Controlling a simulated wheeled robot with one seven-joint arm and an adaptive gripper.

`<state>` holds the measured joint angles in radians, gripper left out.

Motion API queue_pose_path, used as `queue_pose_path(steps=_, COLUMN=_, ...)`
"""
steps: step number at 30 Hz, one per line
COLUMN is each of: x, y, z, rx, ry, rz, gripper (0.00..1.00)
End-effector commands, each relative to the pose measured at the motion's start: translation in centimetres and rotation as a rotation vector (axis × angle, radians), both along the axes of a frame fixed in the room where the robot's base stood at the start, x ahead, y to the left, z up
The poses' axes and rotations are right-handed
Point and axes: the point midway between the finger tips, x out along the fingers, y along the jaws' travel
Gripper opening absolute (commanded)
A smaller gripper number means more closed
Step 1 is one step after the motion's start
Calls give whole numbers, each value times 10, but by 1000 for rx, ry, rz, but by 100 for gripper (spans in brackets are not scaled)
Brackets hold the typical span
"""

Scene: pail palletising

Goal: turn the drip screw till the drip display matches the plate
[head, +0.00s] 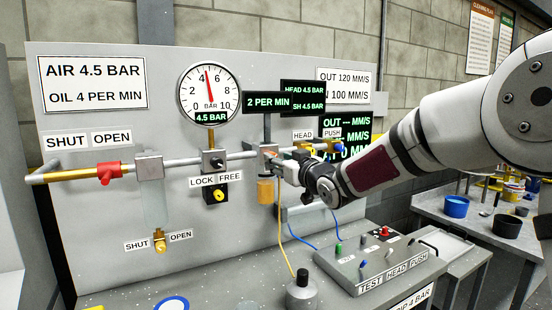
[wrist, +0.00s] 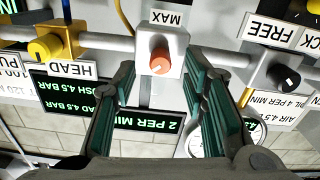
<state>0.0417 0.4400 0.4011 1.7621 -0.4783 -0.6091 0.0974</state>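The orange drip screw (wrist: 160,62) sits on a grey block under a MAX label in the upside-down wrist view. My gripper (head: 305,178) is at the pipe, in front of the panel. In the wrist view my gripper (wrist: 160,72) is open, its teal-padded fingers either side of the screw's line, with visible gaps. Contact does not show. The drip display (head: 267,102) reads 2 PER MIN; it also shows in the wrist view (wrist: 145,122). The plate (head: 93,83) reads AIR 4.5 BAR, OIL 4 PER MIN.
The gauge (head: 208,93) points near 4.5 bar. Left on the pipe is a red valve handle (head: 109,173). A yellow knob (wrist: 44,47) and a black knob (wrist: 284,77) flank the block. Below stands a button box (head: 380,262); thin hoses hang nearby.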

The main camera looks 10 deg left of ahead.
Motion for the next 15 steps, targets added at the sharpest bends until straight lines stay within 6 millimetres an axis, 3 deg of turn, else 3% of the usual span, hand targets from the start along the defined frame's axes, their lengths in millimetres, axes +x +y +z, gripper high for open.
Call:
queue_pose_path(steps=6, x=19, y=13, z=0, rx=-1, ry=-1, rz=0, gripper=40)
queue_pose_path(steps=15, x=24, y=15, z=0, rx=-1, ry=0, rz=-1, gripper=40)
